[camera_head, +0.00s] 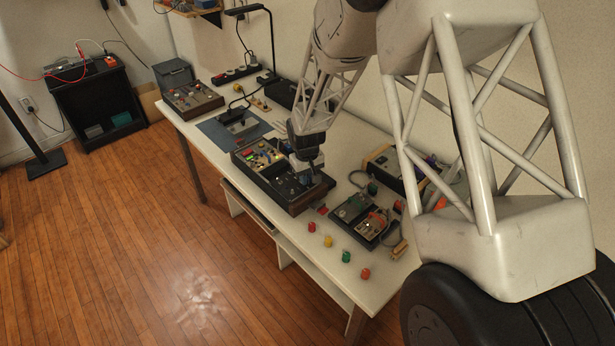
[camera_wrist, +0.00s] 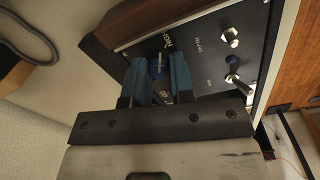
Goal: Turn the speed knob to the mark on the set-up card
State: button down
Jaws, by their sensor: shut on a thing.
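A black control panel (camera_head: 288,190) in a dark wooden case lies on the white bench, with lit buttons on its left part. My gripper (camera_head: 305,172) reaches down onto the panel's right part. In the wrist view my gripper (camera_wrist: 157,82) has its blue fingers shut on a small dark knob with a blue part (camera_wrist: 158,66). Printing beside the knob is partly covered, so I cannot read its name or setting. A silver toggle switch (camera_wrist: 230,37) and another lever (camera_wrist: 236,80) stand beside it on the panel. I cannot make out a set-up card.
Red, yellow and green caps stand along the bench's front edge, including a yellow one (camera_head: 327,241). Small dark boxes (camera_head: 360,216) and a wooden-sided device (camera_head: 388,165) lie to the right. Another panel (camera_head: 192,98) and a blue mat (camera_head: 215,132) lie to the left.

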jog(key=shift+m, duration=1.7)
jog(key=c, duration=1)
grip_release()
jog(key=shift+n, duration=0.3)
